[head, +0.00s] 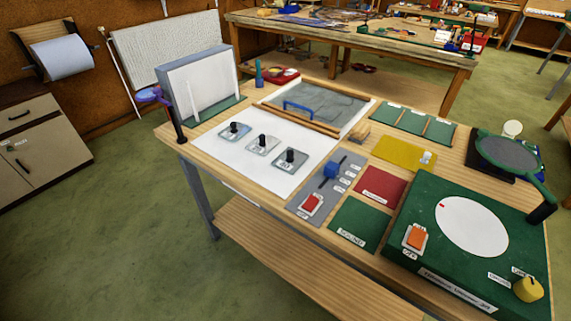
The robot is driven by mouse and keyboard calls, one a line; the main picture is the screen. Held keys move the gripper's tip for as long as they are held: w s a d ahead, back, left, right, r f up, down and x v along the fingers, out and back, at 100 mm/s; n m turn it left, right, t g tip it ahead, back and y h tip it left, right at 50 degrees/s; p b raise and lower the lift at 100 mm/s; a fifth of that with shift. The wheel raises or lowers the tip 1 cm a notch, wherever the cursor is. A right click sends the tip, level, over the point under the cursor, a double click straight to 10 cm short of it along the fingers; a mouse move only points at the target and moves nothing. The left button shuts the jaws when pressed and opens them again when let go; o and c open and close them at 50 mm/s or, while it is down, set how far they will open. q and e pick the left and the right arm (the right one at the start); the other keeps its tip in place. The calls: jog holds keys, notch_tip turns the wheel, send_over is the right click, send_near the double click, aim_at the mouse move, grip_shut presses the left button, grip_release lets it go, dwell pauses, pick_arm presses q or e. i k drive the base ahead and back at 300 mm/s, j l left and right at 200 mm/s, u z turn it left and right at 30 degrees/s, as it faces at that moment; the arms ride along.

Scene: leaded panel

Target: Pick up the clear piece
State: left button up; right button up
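Three small square pieces with upright black knobs lie in a diagonal row on the white sheet (222,160). The left piece (228,134) looks bluish. The middle piece (256,149) looks pale grey and is the likeliest clear piece. The right piece (282,164) looks grey-green. Their tints are too close at this size to be certain which is clear. All three lie apart from one another, knobs up. Neither of my grippers shows in the head view.
Behind the pieces is a wood-framed panel (320,105) with a blue handle (298,106). A grey pad (325,187) with a red switch (311,203) lies to the right. A green turntable box (455,277) fills the right front. An upright grey box (197,82) stands back left.

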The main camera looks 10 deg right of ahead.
aim_at(291, 159)
jog(key=z, duration=1.9)
jog(key=u, duration=1.6)
jog(key=i+j+z, duration=0.15)
jog(key=j, duration=0.25)
jog(key=i+j+z, duration=0.15)
jog(key=j, duration=0.25)
jog(key=j+z, duration=0.15)
jog(key=j, duration=0.25)
jog(key=i, duration=0.05)
